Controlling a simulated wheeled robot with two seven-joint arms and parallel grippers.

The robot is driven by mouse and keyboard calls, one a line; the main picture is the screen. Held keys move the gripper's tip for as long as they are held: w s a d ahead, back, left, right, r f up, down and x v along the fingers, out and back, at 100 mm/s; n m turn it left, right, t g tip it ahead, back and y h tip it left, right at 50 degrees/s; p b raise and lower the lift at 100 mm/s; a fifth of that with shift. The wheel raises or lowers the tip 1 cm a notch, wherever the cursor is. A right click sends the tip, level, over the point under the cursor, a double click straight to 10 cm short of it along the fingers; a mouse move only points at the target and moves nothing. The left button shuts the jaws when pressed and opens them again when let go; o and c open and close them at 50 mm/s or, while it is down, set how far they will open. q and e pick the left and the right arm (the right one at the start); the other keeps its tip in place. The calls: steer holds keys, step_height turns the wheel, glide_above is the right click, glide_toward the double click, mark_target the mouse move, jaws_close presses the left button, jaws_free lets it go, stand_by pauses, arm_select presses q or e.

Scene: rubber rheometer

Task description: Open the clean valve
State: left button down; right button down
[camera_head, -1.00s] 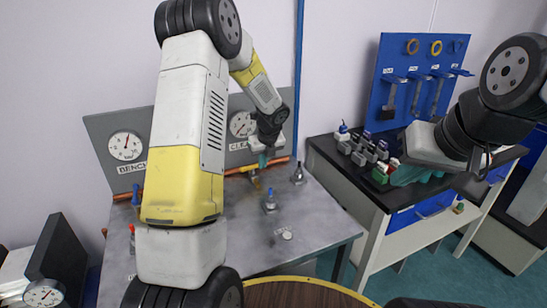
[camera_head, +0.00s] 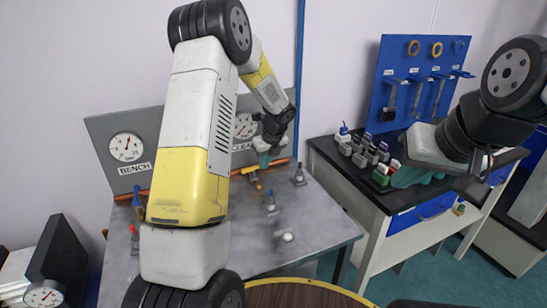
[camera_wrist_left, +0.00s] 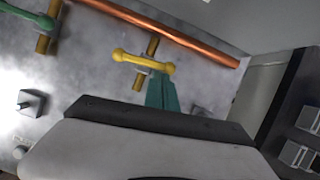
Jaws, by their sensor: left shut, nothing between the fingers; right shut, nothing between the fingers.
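The clean valve's yellow handle (camera_head: 250,170) is on the copper pipe side of the grey bench, below the gauge marked CLEAN (camera_head: 244,126), which my left arm partly covers. In the left wrist view the yellow handle (camera_wrist_left: 143,61) lies crosswise over its brass pipe (camera_wrist_left: 139,80). My left gripper (camera_head: 264,160), with teal fingertips, is shut and empty beside the handle. In the left wrist view its fingertips (camera_wrist_left: 162,92) are just below the handle's right end; I cannot tell whether they touch. My right gripper (camera_head: 410,176) is shut and empty over the black-topped side table.
A copper pipe (camera_wrist_left: 185,38) runs behind the valve. A green handle (camera_wrist_left: 28,18) is to its left. Bottles (camera_head: 299,175) stand on the grey bench (camera_head: 310,220). A blue tool board (camera_head: 420,80) and several small items are at the side table (camera_head: 335,160).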

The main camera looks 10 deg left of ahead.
arm_select(q)
steer(key=shift+w+n+g+y, duration=0.3)
steer(key=shift+w+n+g, duration=0.15)
steer(key=shift+n, duration=0.75)
steer(key=n, duration=0.1)
steer(key=w+n, duration=0.1)
steer(key=n+g, duration=0.1)
steer(key=shift+w+a+n+y, duration=0.15)
steer(key=shift+a+n+y, duration=0.1)
steer(key=shift+n+y, duration=0.05)
steer(key=n, duration=0.1)
steer(key=w+a+n+g, duration=0.1)
steer(key=n, duration=0.1)
steer(key=shift+n+g, duration=0.25)
steer(key=shift+n, duration=0.05)
steer(key=n, duration=0.1)
steer(key=n+g, duration=0.1)
steer(key=a+n, duration=0.1)
steer(key=n, duration=0.1)
steer(key=shift+w, duration=0.35)
steer(key=shift+s, duration=0.15)
steer(key=shift+s+a, duration=0.15)
steer(key=shift+s, duration=0.55)
steer(key=v, duration=0.8)
steer(key=shift+w, duration=0.25)
